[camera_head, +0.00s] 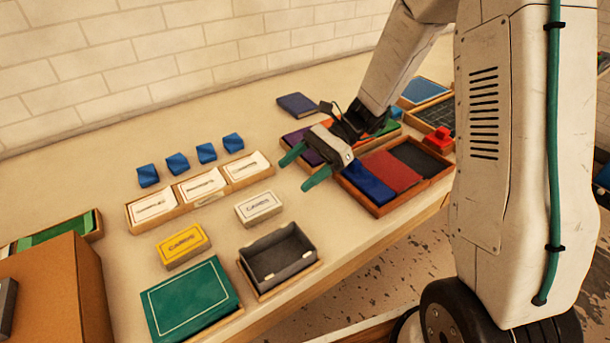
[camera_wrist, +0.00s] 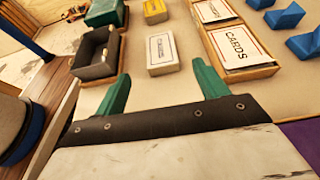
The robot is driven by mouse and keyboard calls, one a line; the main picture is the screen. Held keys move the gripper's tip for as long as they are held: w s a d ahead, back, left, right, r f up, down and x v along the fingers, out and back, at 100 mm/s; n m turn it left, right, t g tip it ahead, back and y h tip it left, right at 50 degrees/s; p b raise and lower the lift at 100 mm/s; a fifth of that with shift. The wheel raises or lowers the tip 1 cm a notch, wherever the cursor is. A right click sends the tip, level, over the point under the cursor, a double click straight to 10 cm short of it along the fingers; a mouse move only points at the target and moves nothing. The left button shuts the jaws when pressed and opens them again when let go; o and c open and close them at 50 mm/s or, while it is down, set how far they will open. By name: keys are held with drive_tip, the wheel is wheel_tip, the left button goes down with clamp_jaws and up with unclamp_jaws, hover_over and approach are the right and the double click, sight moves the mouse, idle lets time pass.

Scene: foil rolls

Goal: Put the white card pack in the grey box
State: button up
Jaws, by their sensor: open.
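The white card pack (camera_head: 258,208) lies flat on the table, between the wooden card tray and the grey box. In the wrist view the white card pack (camera_wrist: 162,54) lies ahead of my fingers, apart from them. The grey box (camera_head: 278,256) is open at the top and looks empty; it stands near the table's front edge. It also shows at the left in the wrist view (camera_wrist: 96,56). My gripper (camera_head: 304,168) is open, its green fingers apart with nothing between them. It hangs to the right of the pack. In the wrist view the fingers (camera_wrist: 158,92) point towards the pack.
A yellow card pack (camera_head: 182,245) and a green board (camera_head: 190,300) lie left of the grey box. A wooden tray (camera_head: 158,224) with several white packs stands behind. Several blue blocks (camera_head: 178,164) stand behind it. A divided tray (camera_head: 408,202) lies right, beside my gripper.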

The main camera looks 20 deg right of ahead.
drive_tip(key=s+d+r+n+t+h, duration=0.1)
drive_tip(key=s+d+r+n+h, duration=0.2)
drive_tip(key=s, duration=0.4)
drive_tip(key=s+d+r+n+t+h, duration=0.2)
drive_tip(key=s+d+r+n+h, duration=0.2)
drive_tip(key=s+r+n, duration=0.3)
drive_tip(key=s+d+r+n+t+h, duration=0.2)
drive_tip(key=s+d+r+n+h, duration=0.2)
drive_tip(key=s+h, duration=0.2)
drive_tip(key=shift+s+r+n, duration=0.4)
drive_tip(key=shift+s, duration=0.7)
